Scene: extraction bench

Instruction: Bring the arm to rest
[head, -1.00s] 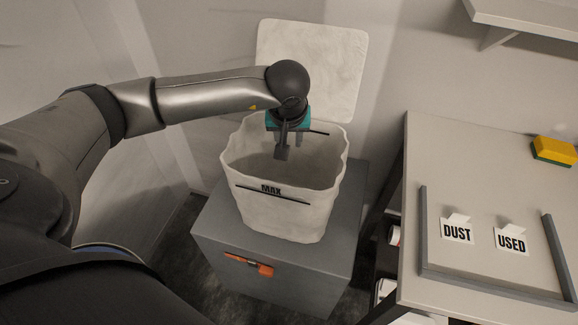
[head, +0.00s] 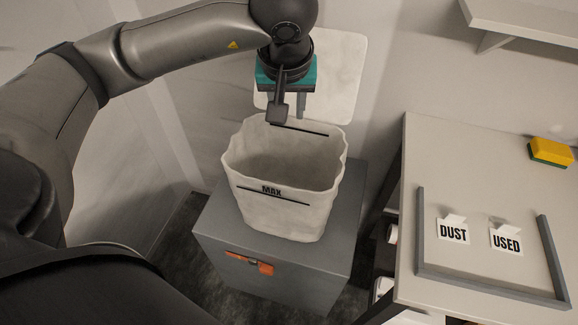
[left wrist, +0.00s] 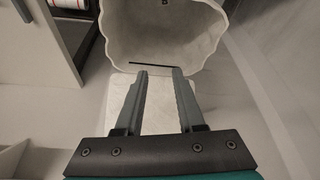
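My left gripper (head: 289,108) is raised above the back rim of a white bin in the head view. In the left wrist view its two fingers (left wrist: 158,73) stand apart with nothing between them, so it is open and empty. The bin (head: 285,213) has a wavy rim and a black line marked MAX, and stands upright on a grey cabinet (head: 222,243). Its inside shows no contents in the part I can see. The bin also shows in the left wrist view (left wrist: 120,30), beyond the fingertips. My right gripper is not in view.
A white square panel (head: 345,75) stands behind the bin. At right, a table (head: 480,170) holds a yellow and green sponge (head: 550,152), DUST (head: 453,231) and USED (head: 506,240) labels and a grey frame (head: 421,235). A shelf (head: 530,22) juts out at upper right.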

